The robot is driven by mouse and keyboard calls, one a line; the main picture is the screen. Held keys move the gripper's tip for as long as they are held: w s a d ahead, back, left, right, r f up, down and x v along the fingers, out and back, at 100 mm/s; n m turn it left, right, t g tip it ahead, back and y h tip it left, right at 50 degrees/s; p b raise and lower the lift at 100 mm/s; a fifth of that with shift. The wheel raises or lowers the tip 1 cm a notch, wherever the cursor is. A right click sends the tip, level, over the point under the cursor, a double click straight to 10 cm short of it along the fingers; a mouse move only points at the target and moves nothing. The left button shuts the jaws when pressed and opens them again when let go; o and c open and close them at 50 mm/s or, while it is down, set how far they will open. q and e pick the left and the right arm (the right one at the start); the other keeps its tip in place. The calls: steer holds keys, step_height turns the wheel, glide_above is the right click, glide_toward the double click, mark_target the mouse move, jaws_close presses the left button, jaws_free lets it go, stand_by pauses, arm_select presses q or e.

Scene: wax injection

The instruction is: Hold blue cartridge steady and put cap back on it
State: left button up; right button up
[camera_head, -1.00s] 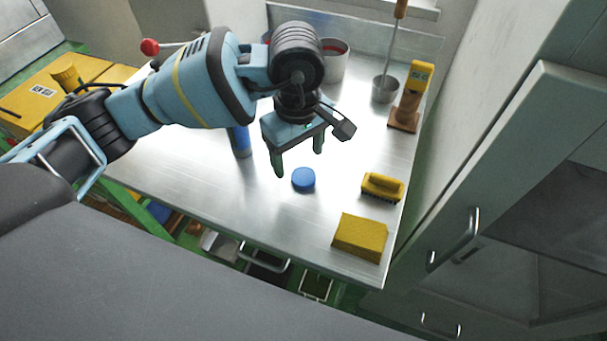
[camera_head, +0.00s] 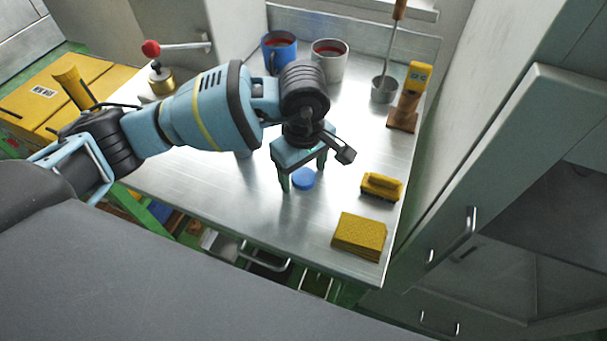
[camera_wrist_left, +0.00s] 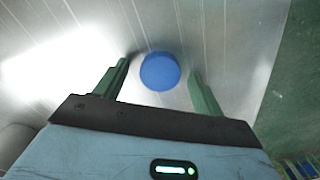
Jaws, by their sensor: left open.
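The blue cap (camera_head: 303,179) is a flat round disc lying on the metal table. My left gripper (camera_head: 303,178) is open above it, with its green fingers on either side of the cap in the head view. In the left wrist view the cap (camera_wrist_left: 160,71) shows between and just beyond the two fingertips (camera_wrist_left: 160,70), touching neither. The blue cartridge is almost wholly hidden behind my left arm; only a small blue-grey bit (camera_head: 243,154) shows below the arm. My right gripper is not in view.
The table's front middle is clear.

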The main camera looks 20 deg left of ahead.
mark_target(302, 180)
arm_select(q)
steer(key=shift+c, duration=0.4)
steer(key=c, duration=1)
steer(key=shift+o, duration=0.2)
steer(key=shift+r, duration=0.45)
steer(key=r, duration=0.1)
steer(key=s+r, duration=0.1)
steer(key=shift+r, duration=0.35)
steer(key=s+d+r+b, duration=0.1)
steer(key=s, duration=1.4)
steer(key=shift+r, duration=0.2)
